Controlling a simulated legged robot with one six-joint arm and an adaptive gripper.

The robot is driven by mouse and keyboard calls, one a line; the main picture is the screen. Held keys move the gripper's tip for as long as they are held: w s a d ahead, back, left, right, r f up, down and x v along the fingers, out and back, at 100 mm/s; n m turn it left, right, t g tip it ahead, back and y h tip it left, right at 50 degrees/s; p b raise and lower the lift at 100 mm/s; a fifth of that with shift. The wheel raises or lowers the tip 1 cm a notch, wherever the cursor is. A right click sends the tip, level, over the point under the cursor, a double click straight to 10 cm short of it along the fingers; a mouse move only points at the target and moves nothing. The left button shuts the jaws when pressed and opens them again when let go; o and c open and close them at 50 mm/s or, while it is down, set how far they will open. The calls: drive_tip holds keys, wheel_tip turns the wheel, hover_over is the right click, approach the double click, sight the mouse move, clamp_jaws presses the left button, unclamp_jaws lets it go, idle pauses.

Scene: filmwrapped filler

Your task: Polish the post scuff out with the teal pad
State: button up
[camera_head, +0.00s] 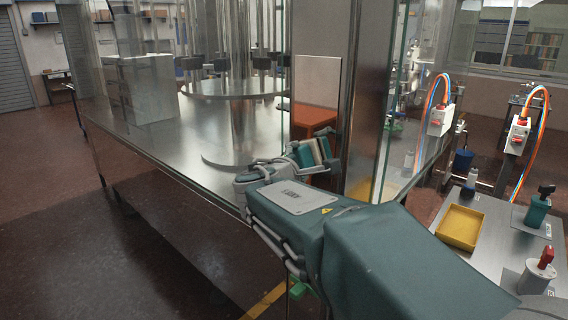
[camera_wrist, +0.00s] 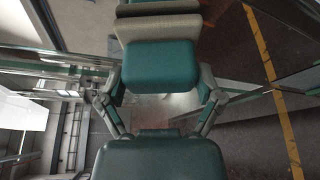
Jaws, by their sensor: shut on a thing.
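My gripper (camera_head: 311,146) is shut on the teal pad (camera_head: 306,155), a teal block with a pale layer and a dark layer. In the wrist view the pad (camera_wrist: 160,66) fills the upper middle, between the two fingers of my gripper (camera_wrist: 162,85). The metal post (camera_head: 363,110) stands upright just beyond and to the right of the pad in the head view. I cannot tell whether the pad touches it. I cannot make out the scuff in either view.
A glass-walled machine with a steel deck (camera_head: 160,140) stands to the left. An orange-red box (camera_head: 312,116) is behind my gripper. On the right, a metal table holds a yellow tray (camera_head: 460,226), a teal bottle (camera_head: 537,210) and a red-topped grey container (camera_head: 537,274).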

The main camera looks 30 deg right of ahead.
drive_tip(key=w, duration=0.1)
drive_tip(key=w+a, duration=0.1)
drive_tip(key=w, duration=0.1)
drive_tip(key=shift+w, duration=0.15)
drive_tip(key=shift+s+a, duration=0.35)
drive_tip(key=shift+a, duration=0.6)
drive_tip(key=shift+s+a, duration=0.35)
drive_tip(key=shift+a, duration=0.55)
drive_tip(key=shift+s+a, duration=0.35)
drive_tip(key=shift+a, duration=0.6)
drive_tip(key=shift+a, duration=0.1)
drive_tip(key=shift+s+a, duration=0.25)
drive_tip(key=shift+a, duration=0.45)
drive_tip(key=shift+s+a, duration=0.25)
drive_tip(key=shift+a, duration=0.4)
